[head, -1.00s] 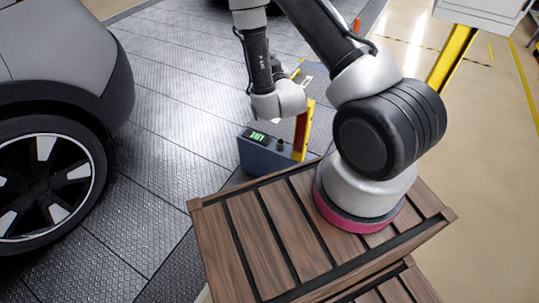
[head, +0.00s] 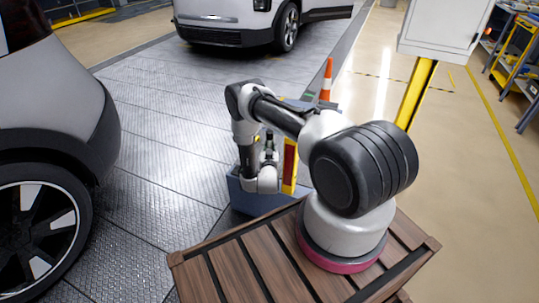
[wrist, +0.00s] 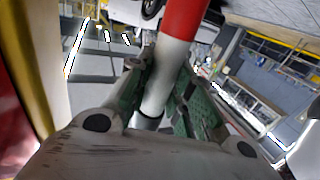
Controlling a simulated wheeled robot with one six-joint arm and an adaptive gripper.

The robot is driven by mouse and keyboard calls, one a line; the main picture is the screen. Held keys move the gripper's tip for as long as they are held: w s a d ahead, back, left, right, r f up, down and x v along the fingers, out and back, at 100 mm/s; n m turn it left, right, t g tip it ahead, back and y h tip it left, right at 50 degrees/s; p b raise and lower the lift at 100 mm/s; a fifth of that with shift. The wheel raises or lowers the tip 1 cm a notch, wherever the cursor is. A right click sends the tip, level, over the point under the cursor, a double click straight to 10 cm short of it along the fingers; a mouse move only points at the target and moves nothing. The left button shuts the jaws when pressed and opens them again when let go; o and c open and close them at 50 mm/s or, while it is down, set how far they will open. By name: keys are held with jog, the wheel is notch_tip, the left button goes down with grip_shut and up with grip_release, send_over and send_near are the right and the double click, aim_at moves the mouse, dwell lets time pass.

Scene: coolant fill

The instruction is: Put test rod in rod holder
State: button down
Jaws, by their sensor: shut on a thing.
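The test rod (wrist: 176,70) is a round bar, red at its upper part and silver-white below, in the wrist view. My gripper (wrist: 166,98) is shut on the silver part, with a green-padded finger on either side. The rod's upper end runs out of the picture. In the head view my gripper (head: 269,148) is small and dark, above the blue unit and left of a yellow post with a red face (head: 290,165). I cannot make out the rod there. I cannot tell which part is the rod holder.
The blue unit (head: 258,203) stands just beyond the wooden slatted top (head: 240,268). A yellow and red surface (wrist: 38,70) is very close at the wrist view's left. A grey car (head: 60,110) is at left, an orange cone (head: 327,82) behind. Open floor lies between.

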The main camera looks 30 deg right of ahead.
jog(key=shift+f, duration=1.9)
jog(key=c, duration=1.3)
grip_release()
